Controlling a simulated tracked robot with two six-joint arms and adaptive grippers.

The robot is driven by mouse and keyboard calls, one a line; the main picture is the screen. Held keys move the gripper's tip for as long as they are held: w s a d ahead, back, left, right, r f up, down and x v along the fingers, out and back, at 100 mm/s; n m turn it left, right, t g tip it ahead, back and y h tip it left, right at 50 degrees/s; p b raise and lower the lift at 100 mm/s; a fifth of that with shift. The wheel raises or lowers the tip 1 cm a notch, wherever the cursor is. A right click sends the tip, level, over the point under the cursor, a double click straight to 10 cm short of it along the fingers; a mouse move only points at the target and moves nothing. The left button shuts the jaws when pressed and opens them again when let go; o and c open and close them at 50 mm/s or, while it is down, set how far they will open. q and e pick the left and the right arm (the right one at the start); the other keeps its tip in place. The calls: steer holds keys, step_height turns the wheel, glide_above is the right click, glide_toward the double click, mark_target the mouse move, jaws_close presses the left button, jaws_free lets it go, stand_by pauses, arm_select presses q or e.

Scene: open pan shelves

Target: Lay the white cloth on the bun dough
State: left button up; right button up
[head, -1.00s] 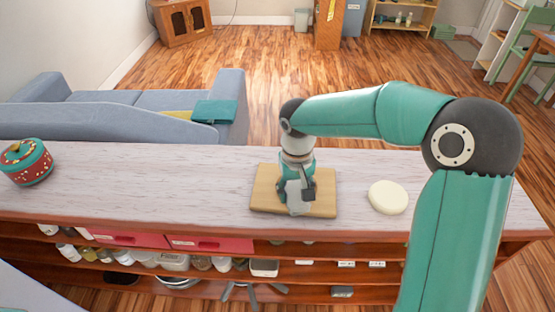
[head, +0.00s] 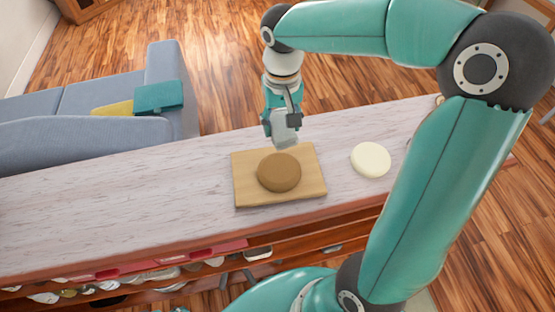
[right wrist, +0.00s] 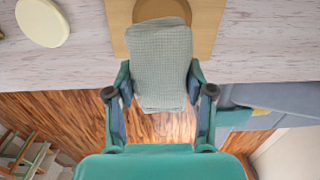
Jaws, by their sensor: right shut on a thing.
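My right gripper (head: 283,122) is shut on a pale grey-white waffle cloth (head: 285,136). The cloth hangs at the far edge of the wooden board, and in the right wrist view the cloth (right wrist: 160,65) sticks out between the fingers (right wrist: 160,82). A brown round piece (head: 279,172) lies on the board and is uncovered in the head view. A cream round piece (head: 371,160) lies bare on the shelf top to the right. Both look like dough; I cannot tell for sure which is the bun dough. My left gripper is not in view.
The wooden board (head: 243,193) lies on the pale shelf top (head: 120,205). Open shelves with jars and boxes are below its near edge. A blue sofa (head: 90,100) stands behind. The shelf top left of the board is clear.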

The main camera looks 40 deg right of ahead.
glide_above(279, 168)
step_height(279, 168, down, 11)
steer(key=shift+r, duration=0.2)
steer(key=shift+f, duration=2.2)
steer(key=shift+f+b, duration=0.15)
steer(key=shift+b, duration=0.15)
steer(key=o, duration=1.1)
steer(key=shift+o, duration=0.2)
step_height(279, 168, up, 12)
steer(key=shift+r+p, duration=0.2)
steer(key=shift+p, duration=0.15)
